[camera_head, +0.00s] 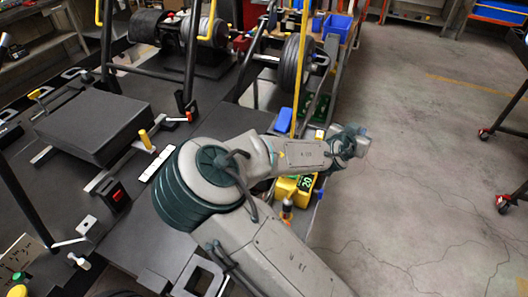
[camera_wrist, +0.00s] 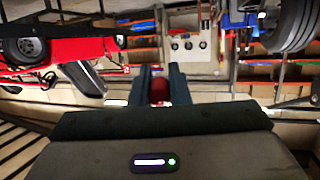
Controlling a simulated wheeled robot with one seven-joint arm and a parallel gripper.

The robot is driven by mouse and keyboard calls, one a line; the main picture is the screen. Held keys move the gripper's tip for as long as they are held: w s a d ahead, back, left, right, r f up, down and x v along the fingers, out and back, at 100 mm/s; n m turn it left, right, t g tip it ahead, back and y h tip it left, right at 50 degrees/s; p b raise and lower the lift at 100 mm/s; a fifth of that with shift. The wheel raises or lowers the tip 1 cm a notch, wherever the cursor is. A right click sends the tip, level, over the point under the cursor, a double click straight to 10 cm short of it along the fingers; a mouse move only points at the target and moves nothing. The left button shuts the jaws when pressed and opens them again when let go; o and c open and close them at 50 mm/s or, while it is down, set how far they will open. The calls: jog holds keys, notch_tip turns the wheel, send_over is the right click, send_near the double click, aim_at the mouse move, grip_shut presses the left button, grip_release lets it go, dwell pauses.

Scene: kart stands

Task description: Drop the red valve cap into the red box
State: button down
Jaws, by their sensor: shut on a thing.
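The red valve cap (camera_wrist: 160,92) is between the two dark fingers of my gripper (camera_wrist: 160,76) in the wrist view. The fingers are shut on it, and only part of it shows between them. In the head view my gripper (camera_head: 352,143) is at the end of my outstretched arm, right of the work bench and over the concrete floor side. The cap cannot be made out in that view. I cannot pick out the red box with certainty in either view.
Blue bins (camera_head: 336,26) stand at the top of the head view. A yellow device with a green display (camera_head: 305,183) lies below my forearm. A kart wheel (camera_head: 290,62) and yellow-capped frame bars stand beyond my arm. Open concrete floor (camera_head: 420,150) lies to the right.

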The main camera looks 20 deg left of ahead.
jog(key=s+a+n+y+p, duration=0.1)
jog(key=s+a+y+p, duration=0.15)
jog(key=a, duration=2.35)
jog(key=shift+h, duration=0.35)
jog(key=shift+s+d+f, duration=0.1)
jog(key=shift+d+f, duration=0.05)
jog(key=shift+f, duration=1.3)
jog(key=shift+s+d+f, duration=0.1)
jog(key=shift+d+f, duration=0.05)
jog(key=shift+f, duration=1.3)
jog(key=c, duration=1.3)
grip_release()
jog(key=shift+r, duration=0.15)
jog(key=d+r+b, duration=0.4)
jog(key=d+r, duration=0.6)
jog(key=d, duration=0.1)
jog(key=shift+d+r+b, duration=0.3)
jog(key=shift+d+r, duration=0.05)
